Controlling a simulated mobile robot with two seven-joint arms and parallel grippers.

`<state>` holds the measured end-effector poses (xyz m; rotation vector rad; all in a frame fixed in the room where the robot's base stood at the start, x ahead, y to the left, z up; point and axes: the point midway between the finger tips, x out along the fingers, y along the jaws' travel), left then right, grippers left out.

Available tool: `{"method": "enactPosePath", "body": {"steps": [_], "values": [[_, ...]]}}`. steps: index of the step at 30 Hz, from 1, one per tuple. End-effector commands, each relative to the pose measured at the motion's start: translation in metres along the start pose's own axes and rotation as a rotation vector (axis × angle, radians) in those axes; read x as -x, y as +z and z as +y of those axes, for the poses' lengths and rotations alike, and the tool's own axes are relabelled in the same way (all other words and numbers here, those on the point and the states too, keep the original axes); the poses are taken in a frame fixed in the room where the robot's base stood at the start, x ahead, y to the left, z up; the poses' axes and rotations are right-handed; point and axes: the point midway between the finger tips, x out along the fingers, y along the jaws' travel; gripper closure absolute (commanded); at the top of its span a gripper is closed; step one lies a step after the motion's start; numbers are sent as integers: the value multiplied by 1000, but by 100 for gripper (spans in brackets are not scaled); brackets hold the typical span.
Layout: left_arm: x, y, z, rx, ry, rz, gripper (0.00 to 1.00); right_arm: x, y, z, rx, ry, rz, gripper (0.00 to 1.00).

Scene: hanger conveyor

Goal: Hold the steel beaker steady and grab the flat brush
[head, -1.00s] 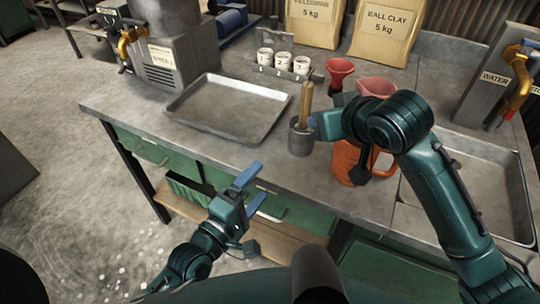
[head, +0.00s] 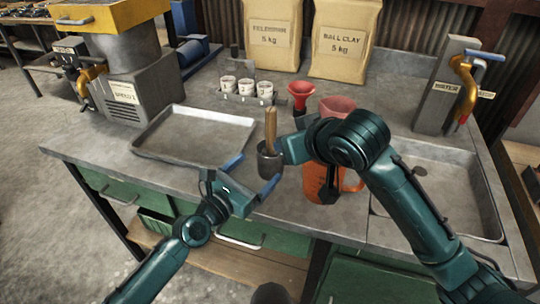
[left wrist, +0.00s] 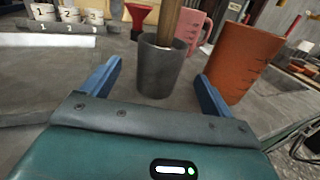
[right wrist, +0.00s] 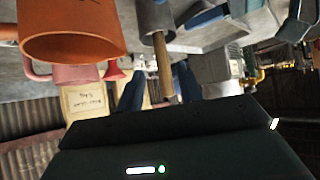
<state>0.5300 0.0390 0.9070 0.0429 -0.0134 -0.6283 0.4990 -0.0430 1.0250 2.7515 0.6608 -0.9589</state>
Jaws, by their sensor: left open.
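The steel beaker (head: 269,162) stands upright on the grey bench, with the wooden handle of the flat brush (head: 270,124) rising out of it. The brush's lower end is hidden inside. My left gripper (head: 252,174) is open at the beaker's near left side. In the left wrist view the beaker (left wrist: 160,70) stands just ahead, between the lines of the two blue fingers. My right gripper (head: 283,148) is to the right of the beaker and brush. In the right wrist view its fingers (right wrist: 158,88) are apart, with the brush handle (right wrist: 163,66) between their lines.
An orange jug (head: 316,182) stands right of the beaker under my right arm, with a pink jug (head: 336,106) and red funnel (head: 301,92) behind. A metal tray (head: 195,135) lies left. Numbered white cups (head: 246,87) stand behind. A sink (head: 440,190) is at right.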

Motion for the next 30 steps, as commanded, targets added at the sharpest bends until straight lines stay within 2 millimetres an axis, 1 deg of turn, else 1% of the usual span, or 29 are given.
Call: {"method": "enactPosePath", "body": {"steps": [1, 6, 9, 12, 18, 26, 30], "values": [[-12, 2, 0, 0, -1, -3, 14, 0, 0, 0, 0, 0, 0, 64], [-45, 1, 0, -3, -1, -1, 14, 0, 0, 0, 0, 0, 0, 64], [-61, 2, 0, -4, 0, -2, 14, 0, 0, 0, 0, 0, 0, 64], [-72, 1, 0, -3, 0, 0, 14, 0, 0, 0, 0, 0, 0, 64], [-83, 0, 0, -2, 0, -1, 14, 0, 0, 0, 0, 0, 0, 64], [-84, 0, 0, -1, 1, -1, 14, 0, 0, 0, 0, 0, 0, 64], [-84, 0, 0, -2, 0, -1, 25, 0, 0, 0, 0, 0, 0, 64]]}}
